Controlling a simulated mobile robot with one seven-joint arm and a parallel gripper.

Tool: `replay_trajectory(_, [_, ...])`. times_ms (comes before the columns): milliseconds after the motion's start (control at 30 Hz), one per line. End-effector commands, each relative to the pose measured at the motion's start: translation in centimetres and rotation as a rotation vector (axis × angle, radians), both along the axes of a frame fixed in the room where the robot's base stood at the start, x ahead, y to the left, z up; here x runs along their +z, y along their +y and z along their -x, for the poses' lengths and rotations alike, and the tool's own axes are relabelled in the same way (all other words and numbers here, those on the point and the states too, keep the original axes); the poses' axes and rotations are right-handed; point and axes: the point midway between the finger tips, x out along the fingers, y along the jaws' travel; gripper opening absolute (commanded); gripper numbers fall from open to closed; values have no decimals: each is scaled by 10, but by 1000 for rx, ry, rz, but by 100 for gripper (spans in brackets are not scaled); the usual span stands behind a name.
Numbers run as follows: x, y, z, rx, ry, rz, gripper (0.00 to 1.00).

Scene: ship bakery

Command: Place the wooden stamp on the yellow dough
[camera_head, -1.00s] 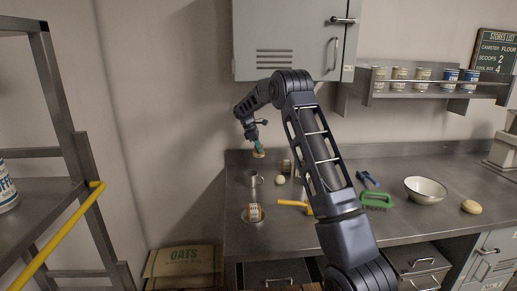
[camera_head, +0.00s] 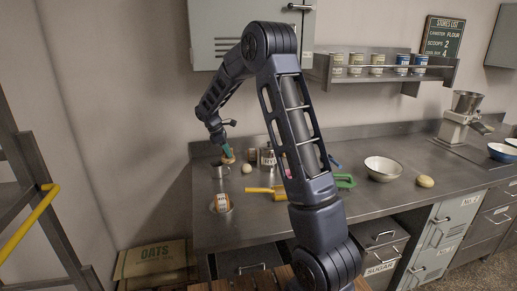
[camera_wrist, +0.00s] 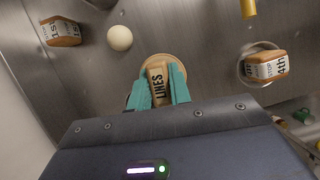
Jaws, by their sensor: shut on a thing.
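The wooden stamp (camera_wrist: 157,80), with a round base and the word LINES on its grip, is held between the teal fingers of my gripper (camera_wrist: 158,88). In the head view my gripper (camera_head: 226,149) holds the stamp (camera_head: 230,159) above the back left of the counter, near a metal mug. A yellowish dough ball (camera_head: 425,181) rests at the right of the counter, beside the white bowl and far from my gripper. A paler ball (camera_head: 247,169) lies close to my gripper; it also shows in the wrist view (camera_wrist: 119,38).
A labelled block (camera_wrist: 266,66) sits in a round dish. A shelf of cans (camera_head: 376,72) hangs above. A ladder stands left.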

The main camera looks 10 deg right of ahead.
Motion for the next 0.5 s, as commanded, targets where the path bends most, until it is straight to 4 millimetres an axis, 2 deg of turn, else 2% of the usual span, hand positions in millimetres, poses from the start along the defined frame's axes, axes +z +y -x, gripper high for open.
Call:
replay_trajectory(300, [0, -6, 3, -17, -2, -1, 0])
replay_trajectory(367, [0, -15, 2, -43, -1, -2, 0])
replay_trajectory(467, [0, -43, 1, -119, -2, -3, 0])
replay_trajectory(500, [0, -58, 1, -162, -3, -4, 0])
